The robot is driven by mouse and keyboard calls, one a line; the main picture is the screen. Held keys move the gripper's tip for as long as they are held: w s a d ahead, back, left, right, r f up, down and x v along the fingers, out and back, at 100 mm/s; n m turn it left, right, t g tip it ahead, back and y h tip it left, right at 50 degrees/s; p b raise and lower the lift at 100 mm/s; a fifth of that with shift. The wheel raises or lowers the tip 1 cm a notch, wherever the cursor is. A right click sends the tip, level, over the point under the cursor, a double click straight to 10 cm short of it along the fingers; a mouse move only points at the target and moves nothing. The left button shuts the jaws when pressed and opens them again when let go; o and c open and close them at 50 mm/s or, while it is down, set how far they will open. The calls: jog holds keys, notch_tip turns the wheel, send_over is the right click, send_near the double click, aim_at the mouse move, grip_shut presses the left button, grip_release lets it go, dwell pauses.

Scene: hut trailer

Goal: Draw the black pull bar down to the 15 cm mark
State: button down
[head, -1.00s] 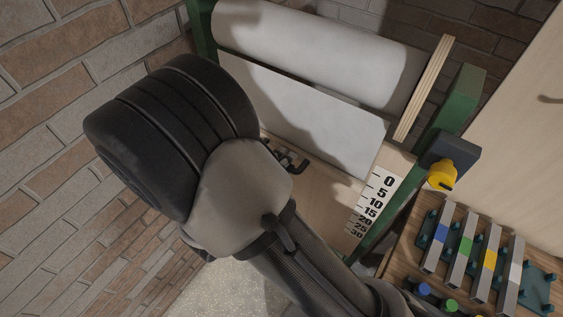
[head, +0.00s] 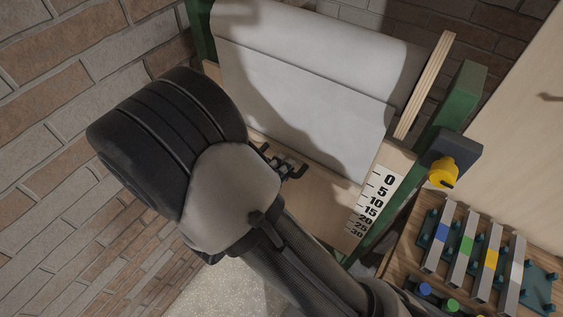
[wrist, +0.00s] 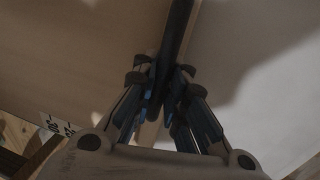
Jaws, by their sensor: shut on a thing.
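The black pull bar (wrist: 179,28) shows in the wrist view as a dark bar running up between the fingers, with wooden board on its left and white sheet on its right. My gripper (wrist: 160,80) is shut on it. In the head view, the dark fingertips of my gripper (head: 286,168) are at the sheet's lower edge, and the bar cannot be made out there. The white sheet (head: 310,110) hangs from the roll. Its lower right corner is near the upper end of the scale (head: 373,206), marked 0 to 30. The bar's exact reading is unclear.
A yellow knob (head: 443,172) on a dark block is at the green frame's right post (head: 455,105). A wooden bench at lower right holds colored metal bars (head: 465,245) on a teal rack. Brick walls stand left and behind.

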notch_tip(320, 180, down, 9)
jog(key=b, duration=0.2)
jog(key=c, duration=1.6)
grip_release()
jog(key=v, duration=1.2)
